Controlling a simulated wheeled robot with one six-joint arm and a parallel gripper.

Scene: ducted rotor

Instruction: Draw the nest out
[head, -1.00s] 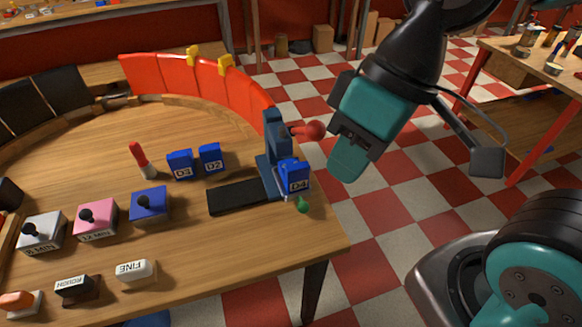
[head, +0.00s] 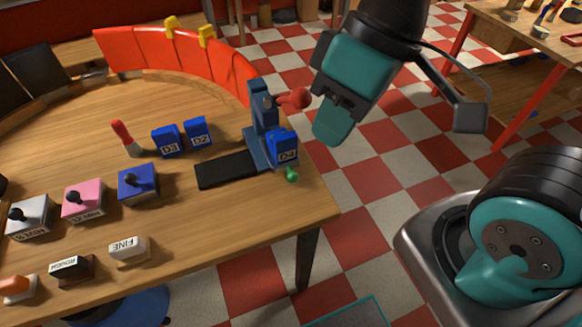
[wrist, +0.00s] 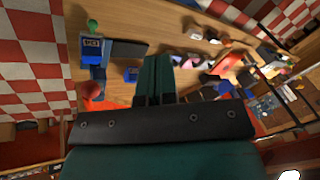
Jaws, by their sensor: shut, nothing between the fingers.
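A blue press-like fixture (head: 262,115) with a red ball lever (head: 295,99) stands near the table's right edge. A blue block marked D4 (head: 284,148) sits at its front, with a green knob (head: 291,174) below. A black flat plate (head: 226,170) extends left from the fixture. I cannot tell which part is the nest. My gripper (head: 333,128) is shut and empty, above the floor right of the fixture. In the wrist view, its closed teal fingers (wrist: 155,80) show, with the D4 block (wrist: 92,47) and red ball (wrist: 92,91) to their left.
Blue blocks D3 (head: 165,141) and D2 (head: 198,132) stand left of the fixture, near a red-handled tool (head: 124,138). Several switch boxes and a FINE block (head: 129,250) line the front. A red curved wall (head: 180,55) bounds the back. Checkered floor lies right.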

